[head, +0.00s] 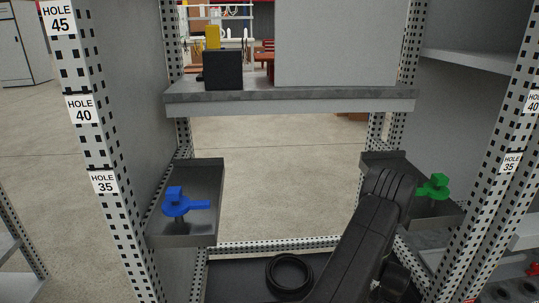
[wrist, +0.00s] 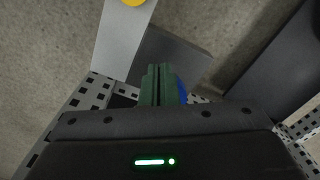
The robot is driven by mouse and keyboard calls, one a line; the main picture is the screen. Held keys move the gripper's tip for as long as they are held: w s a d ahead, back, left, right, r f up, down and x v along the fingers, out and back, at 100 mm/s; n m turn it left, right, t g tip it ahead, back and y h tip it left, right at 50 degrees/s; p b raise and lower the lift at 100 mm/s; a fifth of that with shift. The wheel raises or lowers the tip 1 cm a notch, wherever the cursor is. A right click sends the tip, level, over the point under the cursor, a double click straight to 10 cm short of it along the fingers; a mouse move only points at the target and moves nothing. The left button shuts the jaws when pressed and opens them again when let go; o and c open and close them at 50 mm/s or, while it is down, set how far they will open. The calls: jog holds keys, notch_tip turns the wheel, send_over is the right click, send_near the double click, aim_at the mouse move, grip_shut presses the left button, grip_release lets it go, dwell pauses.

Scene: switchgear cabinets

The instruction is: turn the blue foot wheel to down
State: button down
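The blue foot wheel (head: 185,203) stands on a grey tray (head: 160,240) at the left of the rack in the head view. Its round part has an upright block on top, and its handle points right. My gripper (wrist: 159,86) shows in the wrist view with its two dark green fingers side by side, nearly touching, and nothing visible between them. A blue patch (wrist: 182,91) shows just right of the fingers, mostly hidden by them; I cannot tell whether it is the wheel or whether it is touched. The gripper is not visible in the head view.
A green foot wheel (head: 433,187) stands on the right tray (head: 385,162), near my arm. A shelf (head: 290,94) with a black box (head: 223,70) spans above. A black ring (head: 290,275) lies below. Perforated posts stand at both sides. The wrist view has a yellow round thing (wrist: 133,2).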

jog(key=shift+s+d, duration=0.25)
jog(key=shift+d, duration=0.05)
jog(key=shift+a, duration=0.1)
jog(key=shift+s+a, duration=0.25)
jog(key=shift+s, duration=0.05)
notch_tip(320, 180, up, 6)
jog(key=p, duration=0.3)
